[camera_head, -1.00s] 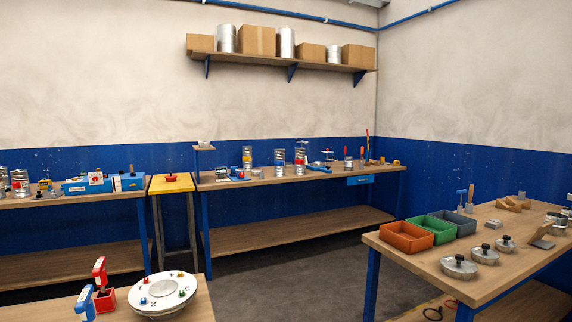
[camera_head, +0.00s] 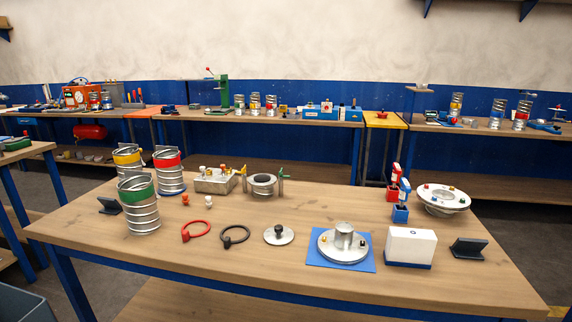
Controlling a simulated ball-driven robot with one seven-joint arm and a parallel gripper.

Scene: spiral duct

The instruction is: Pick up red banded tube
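A spiral metal tube with a red band (camera_head: 168,161) stands upright at the back left of the near wooden table. It is behind and to the right of a green-banded tube (camera_head: 138,192), and right of a yellow-banded tube (camera_head: 127,157); the green-banded one hides part of the yellow-banded one. Smaller tubes with red bands also stand on the far benches, one at the back middle (camera_head: 271,104) and one at the back right (camera_head: 521,116). My gripper is not in view.
The near table (camera_head: 240,270) also carries a metal block fixture (camera_head: 215,182), red and black rings, a white box (camera_head: 410,246), a disc on a blue mat (camera_head: 320,262) and a round dial (camera_head: 442,199). Its front strip is clear. Dark floor shows to the left.

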